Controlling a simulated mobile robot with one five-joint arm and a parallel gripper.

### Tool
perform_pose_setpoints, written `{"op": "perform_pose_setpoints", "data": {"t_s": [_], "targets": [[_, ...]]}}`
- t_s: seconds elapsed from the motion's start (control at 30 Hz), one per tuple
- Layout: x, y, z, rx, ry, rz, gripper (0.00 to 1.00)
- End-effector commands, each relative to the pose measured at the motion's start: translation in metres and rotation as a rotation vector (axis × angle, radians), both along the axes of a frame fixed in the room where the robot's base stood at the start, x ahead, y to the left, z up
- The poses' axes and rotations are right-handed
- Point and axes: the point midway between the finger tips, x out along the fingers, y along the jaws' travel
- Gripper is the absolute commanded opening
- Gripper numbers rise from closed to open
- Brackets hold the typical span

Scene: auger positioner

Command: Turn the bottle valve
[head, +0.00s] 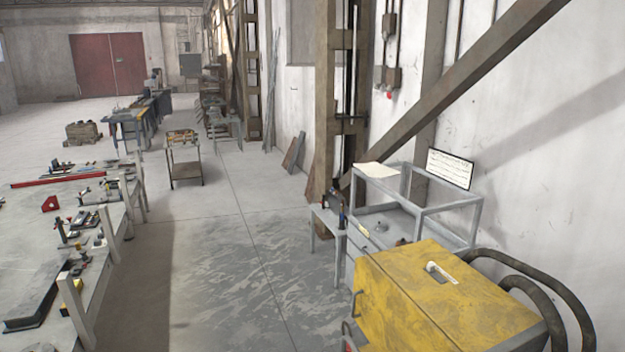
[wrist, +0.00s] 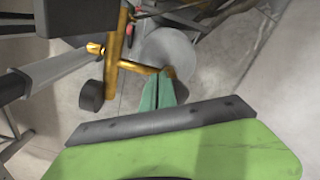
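A brass-coloured valve assembly (wrist: 112,62) shows in the upper left of the wrist view. It has an upright pipe, a side arm reaching right and a dark block (wrist: 92,95) at its lower left. I cannot tell which part of it is the bottle valve. My gripper (wrist: 168,78) shows as teal finger-like pieces close together, beyond a green and grey body at the bottom. The tips overlap the right end of the brass arm in the picture. Contact and finger gap cannot be made out. No gripper or valve can be picked out in the head view.
A yellow cabinet (head: 435,295) with dark hoses (head: 545,290) stands at the lower right, by a grey metal frame table (head: 475,215). A long workbench (head: 75,215) with tools runs along the left. The floor aisle (head: 230,240) between them is clear. A small cart (head: 184,160) stands farther back.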

Motion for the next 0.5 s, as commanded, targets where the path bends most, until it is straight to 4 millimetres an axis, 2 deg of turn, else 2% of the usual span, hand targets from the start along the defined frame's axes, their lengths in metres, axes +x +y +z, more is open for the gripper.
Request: {"op": "perform_pose_setpoints", "data": {"t_s": [0.5], "targets": [[0.0009, 0.0070, 0.0039, -0.002, 0.001, -0.002, 0.00]]}}
